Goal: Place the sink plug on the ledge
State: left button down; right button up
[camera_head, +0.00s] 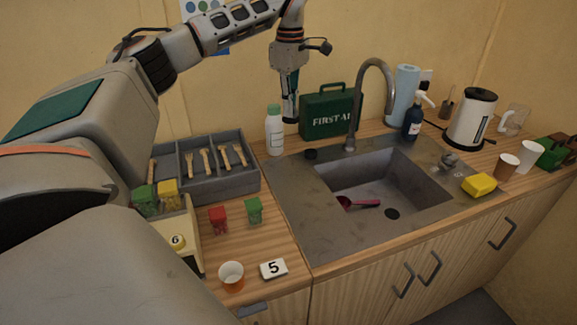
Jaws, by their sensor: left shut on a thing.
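My left gripper (290,116) points down at the back of the counter, between the white bottle and the first-aid box. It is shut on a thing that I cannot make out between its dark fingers. A small black disc (311,154), like a sink plug, lies on the back left ledge (290,172) of the grey sink, below and right of the gripper. Another dark round spot (392,213) is on the basin floor, either a drain or a plug in it. My right gripper is not in view.
The white bottle (275,131) and green first-aid box (330,113) stand close to the gripper. The tap (350,142) rises behind the basin. A pink-red spoon-like tool (362,203) lies in the basin; a yellow sponge (478,185) is at right. The sink's left ledge is mostly clear.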

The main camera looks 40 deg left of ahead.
pick_arm(q)
jog(key=shift+a+r+n, duration=0.3)
jog(key=shift+a, duration=0.25)
jog(key=shift+a+f, duration=0.15)
jog(key=shift+f, duration=0.1)
notch_tip(320, 180, down, 19)
jog(key=shift+f, duration=0.1)
jog(key=shift+f, duration=0.15)
jog(key=c, duration=2.2)
grip_release()
notch_tip(320, 180, up, 12)
jog(key=shift+r, duration=0.2)
